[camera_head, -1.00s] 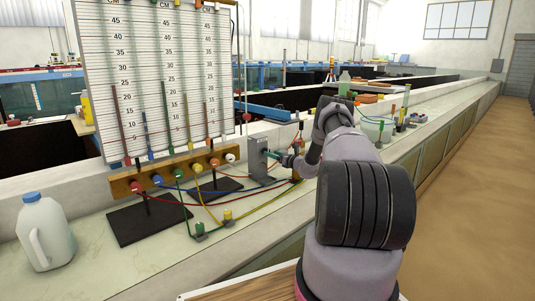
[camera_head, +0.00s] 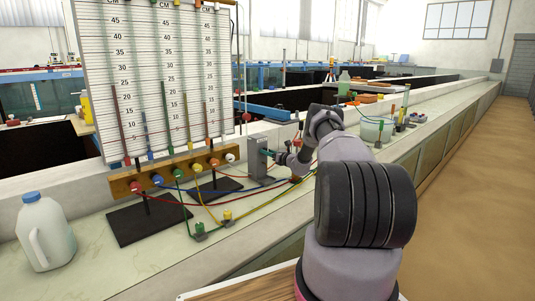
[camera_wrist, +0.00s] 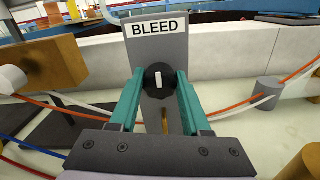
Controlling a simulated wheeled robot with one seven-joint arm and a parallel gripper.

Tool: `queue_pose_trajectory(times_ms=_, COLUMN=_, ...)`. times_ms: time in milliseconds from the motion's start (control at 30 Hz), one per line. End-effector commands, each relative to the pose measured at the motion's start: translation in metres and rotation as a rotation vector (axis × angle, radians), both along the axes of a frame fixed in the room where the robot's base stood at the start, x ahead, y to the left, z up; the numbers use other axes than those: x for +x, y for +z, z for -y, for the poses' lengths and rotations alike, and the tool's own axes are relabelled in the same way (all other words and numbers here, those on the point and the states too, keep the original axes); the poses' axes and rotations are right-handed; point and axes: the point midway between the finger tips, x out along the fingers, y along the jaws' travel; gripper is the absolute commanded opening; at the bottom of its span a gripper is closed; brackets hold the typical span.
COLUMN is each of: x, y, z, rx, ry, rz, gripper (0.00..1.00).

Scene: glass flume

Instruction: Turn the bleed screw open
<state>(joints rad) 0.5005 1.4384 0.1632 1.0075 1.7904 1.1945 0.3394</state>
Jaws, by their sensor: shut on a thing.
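The bleed screw (camera_wrist: 151,84) is a round black knob with a white mark, which stands upright in the wrist view. It sits on the face of a grey plate (camera_wrist: 158,44) labelled BLEED at its top. My gripper (camera_wrist: 160,76) has a teal finger on each side of the knob and is shut on it. In the head view the grey bleed block (camera_head: 256,160) stands at the right end of the manometer's wooden rail, and my gripper (camera_head: 268,153) reaches it from the right. The knob itself is hidden there.
The manometer board (camera_head: 160,75) with coloured tubes stands left of the bleed block. Red, blue, yellow and green hoses run over the bench close below my gripper. A white jug (camera_head: 45,235) stands at the front left.

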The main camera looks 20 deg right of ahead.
Motion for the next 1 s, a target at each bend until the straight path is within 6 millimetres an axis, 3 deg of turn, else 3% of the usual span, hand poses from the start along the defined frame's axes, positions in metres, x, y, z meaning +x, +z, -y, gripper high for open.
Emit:
queue_pose_trajectory(times_ms=367, x=-0.0003, y=0.0003, z=0.0004, rx=-0.132, ry=-0.001, rz=0.049, gripper=0.00)
queue_pose_trajectory(times_ms=1000, x=-0.0008, y=-0.0005, z=-0.0005, rx=-0.687, ry=-0.001, rz=0.249, gripper=0.00)
